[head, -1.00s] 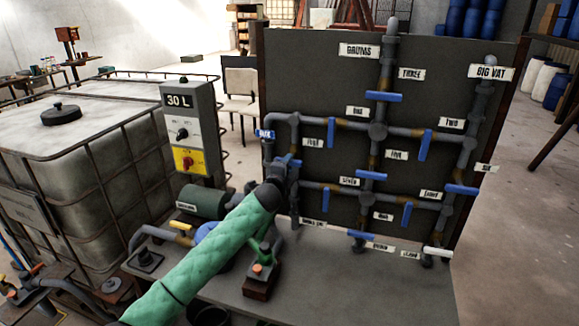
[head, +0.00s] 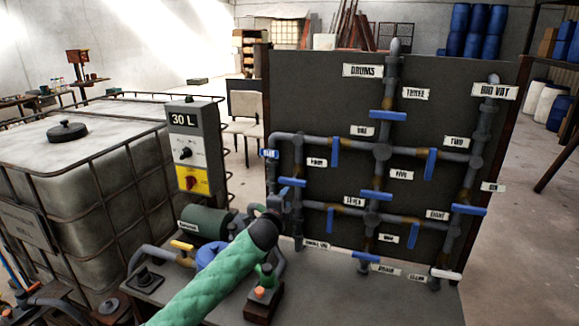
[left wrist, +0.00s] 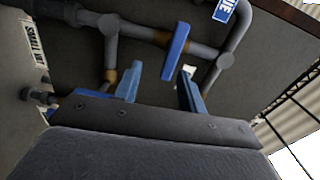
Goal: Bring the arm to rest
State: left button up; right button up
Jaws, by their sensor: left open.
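My left arm, in a green quilted sleeve, reaches up from the bottom of the head view toward the lower left of the pipe panel (head: 335,95). Its gripper is mostly hidden behind the dark wrist there. In the left wrist view the left gripper (left wrist: 160,82) is open, with its two blue fingers apart and nothing between them. Grey pipes and a blue valve handle (left wrist: 175,52) show beyond the fingers. A blue handle (head: 293,182) on the panel's left pipe stands clear above the wrist in the head view. My right gripper is not in view.
A caged white tank (head: 65,165) stands at left. A control box reading 30 L (head: 187,150) and a green pump motor (head: 203,222) are close to my left arm. More blue handles (head: 388,115) sit on the panel pipes. The bench (head: 345,290) is clear at front right.

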pick_arm(q)
jog(key=s+a+f+n+g+y, duration=0.1)
jog(key=s+a+f+n+g, duration=0.2)
jog(key=s+f, duration=0.5)
jog(key=s+a+f+n+g+y, duration=0.1)
jog(key=s+a+f+n+y, duration=0.15)
jog(key=s+f+n, duration=0.55)
jog(key=s+a+f+n+g+y, duration=0.1)
jog(key=s+a+f+g, duration=0.3)
jog(key=s, duration=0.6)
jog(key=s+a+f+n+g, duration=0.2)
jog(key=s+a+f, duration=0.1)
jog(key=s, duration=0.7)
jog(key=s+a+f+n+g, duration=0.1)
jog(key=s+a+f+n, duration=0.15)
jog(key=s, duration=0.85)
jog(key=s+a+f+n+g, duration=0.2)
jog(key=s+a+n, duration=0.15)
jog(key=s, duration=0.65)
notch_tip(320, 180, down, 27)
jog(key=w+d+m+g, duration=0.1)
jog(key=w, duration=0.1)
jog(key=s+f, duration=0.4)
jog(key=f, duration=0.6)
jog(key=s+f+g, duration=0.1)
jog(key=s+f, duration=0.3)
jog(key=f, duration=0.7)
jog(key=shift+d+f, duration=0.15)
jog(key=shift+f, duration=0.15)
jog(key=shift+s, duration=0.1)
